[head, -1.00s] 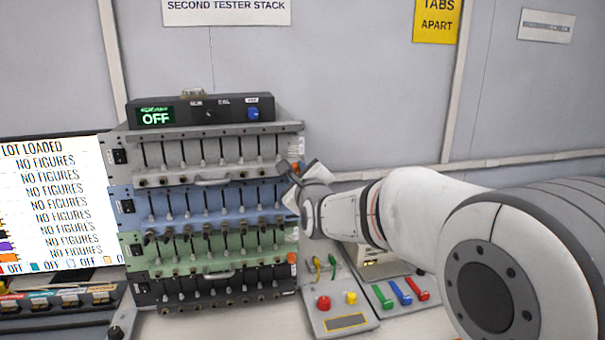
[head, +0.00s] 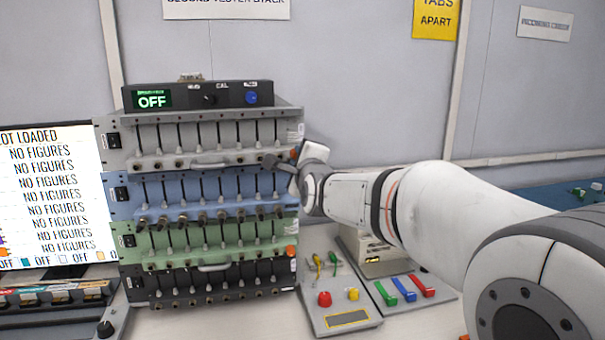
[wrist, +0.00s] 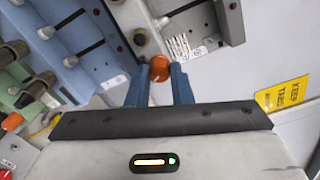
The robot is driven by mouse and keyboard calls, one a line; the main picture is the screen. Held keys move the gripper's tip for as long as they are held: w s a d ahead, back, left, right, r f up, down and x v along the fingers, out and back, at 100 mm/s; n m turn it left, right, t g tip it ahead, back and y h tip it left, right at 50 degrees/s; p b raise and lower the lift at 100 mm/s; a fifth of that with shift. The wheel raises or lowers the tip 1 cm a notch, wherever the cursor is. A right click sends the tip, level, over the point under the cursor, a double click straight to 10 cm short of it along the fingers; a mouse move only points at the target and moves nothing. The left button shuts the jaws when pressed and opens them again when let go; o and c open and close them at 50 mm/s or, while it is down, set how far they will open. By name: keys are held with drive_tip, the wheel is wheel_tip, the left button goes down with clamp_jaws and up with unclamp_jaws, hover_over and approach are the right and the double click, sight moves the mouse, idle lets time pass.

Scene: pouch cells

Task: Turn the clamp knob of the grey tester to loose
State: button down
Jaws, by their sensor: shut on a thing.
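The grey tester (head: 146,138) is the top unit of the stack in the head view. Its orange clamp knob (head: 293,154) sits at the right end of its front, partly hidden by my gripper (head: 287,163). In the wrist view the orange knob (wrist: 159,68) lies between the tips of the two blue fingers of my gripper (wrist: 160,76). My gripper is shut on the knob. Which setting the knob points to cannot be read.
Below stand a blue tester (head: 150,190), a green tester (head: 135,255) with its own orange knob (head: 291,251), and a black tester (head: 140,290). A control box (head: 180,97) reading OFF sits on top. A button panel (head: 325,322) stands right of the stack.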

drive_tip(key=n+b, duration=0.2)
drive_tip(key=n, duration=2.6)
drive_tip(key=shift+a+f, duration=0.1)
drive_tip(key=shift+n, duration=0.4)
drive_tip(key=c, duration=1.5)
unclamp_jaws()
drive_tip(key=shift+w, duration=0.15)
drive_tip(key=shift+o, duration=1.1)
